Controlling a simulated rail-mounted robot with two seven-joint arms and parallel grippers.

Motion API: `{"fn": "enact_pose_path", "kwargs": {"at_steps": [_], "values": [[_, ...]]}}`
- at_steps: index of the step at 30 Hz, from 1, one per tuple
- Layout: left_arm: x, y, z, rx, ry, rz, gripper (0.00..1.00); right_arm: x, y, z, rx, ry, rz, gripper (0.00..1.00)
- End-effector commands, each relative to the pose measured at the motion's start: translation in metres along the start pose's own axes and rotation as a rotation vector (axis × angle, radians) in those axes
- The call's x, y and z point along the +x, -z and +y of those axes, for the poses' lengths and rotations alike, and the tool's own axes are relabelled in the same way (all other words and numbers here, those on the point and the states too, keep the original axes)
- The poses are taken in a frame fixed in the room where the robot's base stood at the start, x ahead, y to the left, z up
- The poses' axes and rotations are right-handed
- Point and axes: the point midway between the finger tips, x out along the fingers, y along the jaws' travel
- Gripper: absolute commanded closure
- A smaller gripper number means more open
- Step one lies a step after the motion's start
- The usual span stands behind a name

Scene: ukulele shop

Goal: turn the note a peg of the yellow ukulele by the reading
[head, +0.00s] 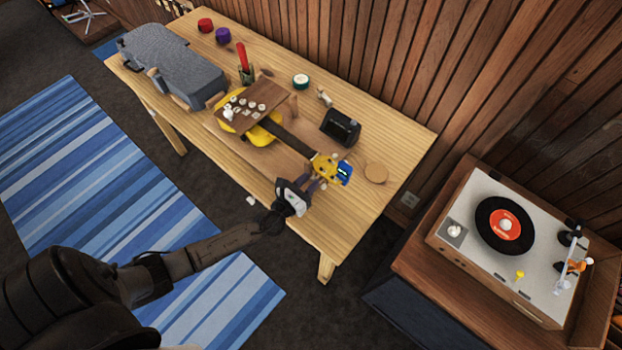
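The yellow ukulele (259,136) lies on the wooden table (385,205). Its dark neck (292,139) runs toward the lower right to a yellow headstock (323,166). A small device with a lit blue screen (344,172) sits at the headstock's end; its reading is too small to make out. The pegs are too small to tell apart. My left gripper (314,184) is at the near side of the headstock, its fingertips close to the peg area. I cannot tell whether it touches a peg or how wide its fingers are. My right gripper is not in view.
A black device (341,127) and a round wooden disc (376,172) lie near the headstock. A grey case (165,58) is at the far left; a turntable (478,250) stands right.

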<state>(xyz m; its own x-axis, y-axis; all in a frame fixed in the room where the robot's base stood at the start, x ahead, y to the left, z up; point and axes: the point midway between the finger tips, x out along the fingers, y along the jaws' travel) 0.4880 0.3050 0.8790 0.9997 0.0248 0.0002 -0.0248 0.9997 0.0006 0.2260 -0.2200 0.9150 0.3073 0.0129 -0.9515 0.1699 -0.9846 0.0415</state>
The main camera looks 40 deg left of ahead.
Motion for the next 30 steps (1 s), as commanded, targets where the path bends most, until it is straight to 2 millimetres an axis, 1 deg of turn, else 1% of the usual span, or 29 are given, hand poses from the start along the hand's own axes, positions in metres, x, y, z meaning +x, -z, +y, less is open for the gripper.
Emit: {"fn": "enact_pose_path", "kwargs": {"at_steps": [3,6,16,25,30], "values": [[0.0081,-0.0001,-0.0003,-0.001,0.000,0.000,0.70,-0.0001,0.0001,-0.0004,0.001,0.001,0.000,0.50],[0.0111,0.0001,-0.0004,-0.001,0.000,0.000,0.70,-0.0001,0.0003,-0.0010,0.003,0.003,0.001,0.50],[0.0123,0.0000,-0.0003,-0.001,0.000,0.000,0.71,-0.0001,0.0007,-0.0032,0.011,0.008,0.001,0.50],[0.0121,-0.0001,-0.0002,-0.001,0.000,0.000,1.00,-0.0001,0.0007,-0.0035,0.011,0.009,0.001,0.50],[0.0121,0.0003,-0.0002,-0.005,0.000,0.000,1.00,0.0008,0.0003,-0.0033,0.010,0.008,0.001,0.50]]}}
